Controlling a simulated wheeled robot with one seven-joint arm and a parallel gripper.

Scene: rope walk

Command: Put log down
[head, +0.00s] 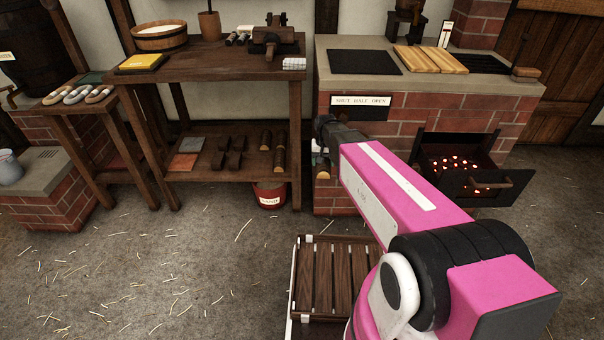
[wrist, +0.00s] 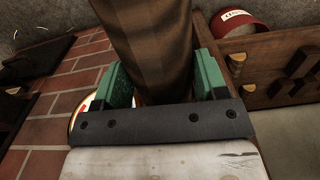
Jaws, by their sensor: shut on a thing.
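The log (wrist: 150,45) is brown and round. It fills the space between the green fingers of my gripper (wrist: 162,80) in the wrist view, and the gripper is shut on it. In the head view only a pale-ended bit of the log (head: 322,171) shows below my gripper (head: 320,152), held in the air in front of the brick stove's left corner. My arm hides part of the area behind it. More logs (head: 279,155) lie on the lower shelf (head: 225,172) of the workbench, left of my gripper.
The brick stove (head: 345,115) has an open firebox drawer (head: 465,165) with glowing embers at the right. A red sand bucket (head: 269,194) stands under the shelf. A slatted wooden rack (head: 330,280) is low in front. Straw-strewn floor (head: 150,265) is open at left.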

